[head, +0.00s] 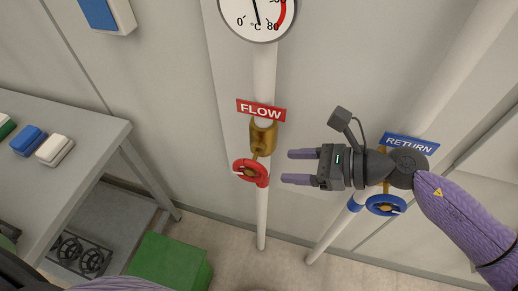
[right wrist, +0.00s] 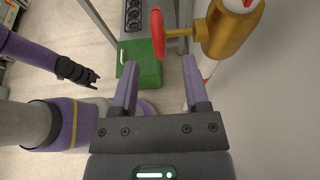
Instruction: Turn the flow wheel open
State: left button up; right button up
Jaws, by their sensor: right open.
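The red flow wheel (head: 262,177) sits on a brass valve (head: 263,138) on a white vertical pipe, below the red FLOW sign (head: 261,110). A white mark shows on its left rim. My right gripper (head: 286,167) is open and empty just right of the wheel, its fingers pointing left at it, apart from it. In the right wrist view the wheel (right wrist: 157,34) appears edge-on, ahead of the gap between the open fingers (right wrist: 160,72). My left gripper (right wrist: 90,78) shows small at the left of that view, away from the wheel; its jaw state is unclear.
A blue wheel (head: 372,206) under the RETURN sign (head: 409,144) is partly behind my right arm. A dial gauge (head: 257,16) is above. A grey bench (head: 80,125) with coloured blocks stands left; a green box (head: 172,264) is on the floor.

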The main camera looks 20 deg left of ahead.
aim_at(261, 167)
jog(key=x, duration=0.8)
jog(key=shift+s+a, duration=0.15)
jog(key=shift+a, duration=0.05)
grip_shut()
